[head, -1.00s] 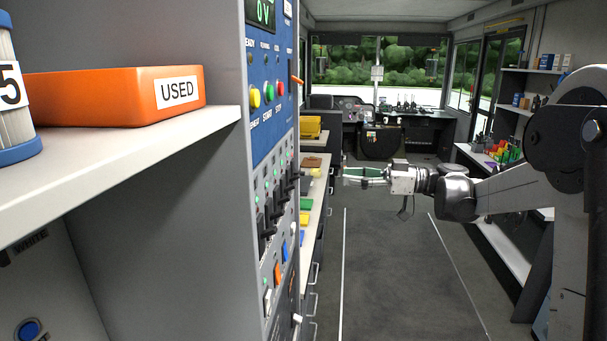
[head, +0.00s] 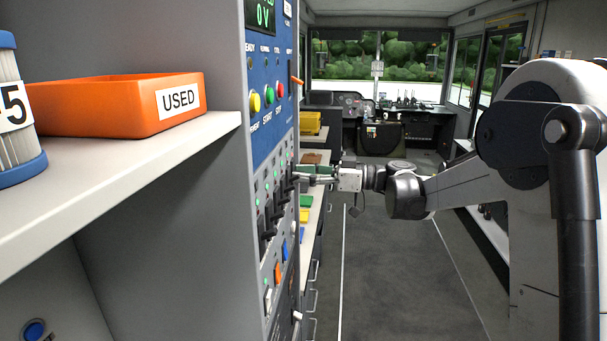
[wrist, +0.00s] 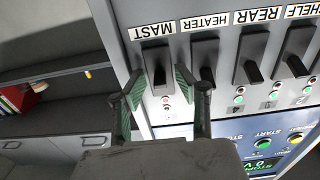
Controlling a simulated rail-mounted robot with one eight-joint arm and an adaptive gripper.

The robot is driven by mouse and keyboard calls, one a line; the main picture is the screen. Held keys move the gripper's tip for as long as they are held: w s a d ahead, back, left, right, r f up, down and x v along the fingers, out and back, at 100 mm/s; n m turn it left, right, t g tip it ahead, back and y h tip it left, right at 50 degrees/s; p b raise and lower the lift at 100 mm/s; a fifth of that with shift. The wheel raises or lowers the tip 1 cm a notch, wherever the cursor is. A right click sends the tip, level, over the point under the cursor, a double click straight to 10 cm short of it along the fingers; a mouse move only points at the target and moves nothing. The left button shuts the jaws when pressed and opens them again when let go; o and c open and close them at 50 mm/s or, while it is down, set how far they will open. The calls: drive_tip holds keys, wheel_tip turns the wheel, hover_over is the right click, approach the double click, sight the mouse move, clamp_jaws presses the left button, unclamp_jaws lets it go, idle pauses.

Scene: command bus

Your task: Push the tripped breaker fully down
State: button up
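The breaker panel (head: 262,190) on the left of the head view carries a row of black levers. In the wrist view, which is upside down, the lever at the MAST label (wrist: 152,31) is the MAST breaker (wrist: 156,58); a red light shows by it. The HEATER breaker (wrist: 204,50) is beside it, its lights mostly hidden by a finger. Farther levers have green lights. My gripper (wrist: 158,78) is open, its green-padded fingers on either side of the MAST lever's line. Contact cannot be told. In the head view my gripper (head: 302,174) is at the panel's far edge.
Beside the breakers is a blue control panel (head: 268,120) with coloured buttons. An orange USED bin (head: 130,105) stands on the near-left shelf (head: 120,165). A counter with drawers (head: 314,215) runs behind the panel. The aisle floor (head: 390,270) is clear.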

clamp_jaws()
drive_tip(key=shift+f, duration=0.1)
drive_tip(key=shift+f+y+b, duration=0.15)
drive_tip(key=shift+y+b, duration=0.15)
drive_tip(key=shift+b, duration=0.35)
drive_tip(key=shift+y+b, duration=0.4)
drive_tip(key=shift+b, duration=0.25)
unclamp_jaws()
drive_tip(key=shift+d, duration=0.1)
